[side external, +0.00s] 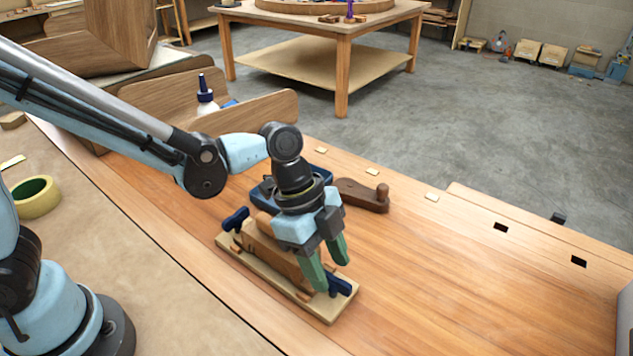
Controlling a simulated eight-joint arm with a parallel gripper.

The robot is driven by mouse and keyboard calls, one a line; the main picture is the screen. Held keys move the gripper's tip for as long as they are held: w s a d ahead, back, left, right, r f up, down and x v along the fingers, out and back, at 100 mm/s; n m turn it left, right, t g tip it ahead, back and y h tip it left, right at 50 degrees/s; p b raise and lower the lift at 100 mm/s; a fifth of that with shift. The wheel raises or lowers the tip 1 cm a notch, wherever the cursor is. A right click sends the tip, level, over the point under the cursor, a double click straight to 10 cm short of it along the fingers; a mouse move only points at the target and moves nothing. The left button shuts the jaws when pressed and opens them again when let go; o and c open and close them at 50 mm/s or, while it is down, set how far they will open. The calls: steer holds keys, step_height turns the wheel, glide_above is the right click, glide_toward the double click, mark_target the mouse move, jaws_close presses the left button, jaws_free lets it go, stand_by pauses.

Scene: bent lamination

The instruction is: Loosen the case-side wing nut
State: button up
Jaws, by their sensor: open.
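A bent wooden lamination (275,255) lies on a pale, narrow base board (327,311) on the bench. A dark blue wing nut (235,219) stands at the board's far-left end. A second dark blue wing nut (341,286) is at the near-right end, partly hidden by a fingertip. The view does not settle which is the case-side one. My gripper (332,270), with green fingers, points down over the near-right end, open. Its fingertips are close to the near-right wing nut; I cannot tell whether they touch it. The gripper hides part of the lamination.
A blue tray (263,190) and a brown wooden hand plane (362,195) sit just behind the board. A glue bottle (206,101) stands by wooden panels (262,110) farther back. The bench (460,270) is clear to the right.

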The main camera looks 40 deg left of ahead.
steer(key=shift+x, duration=1.05)
jaws_close()
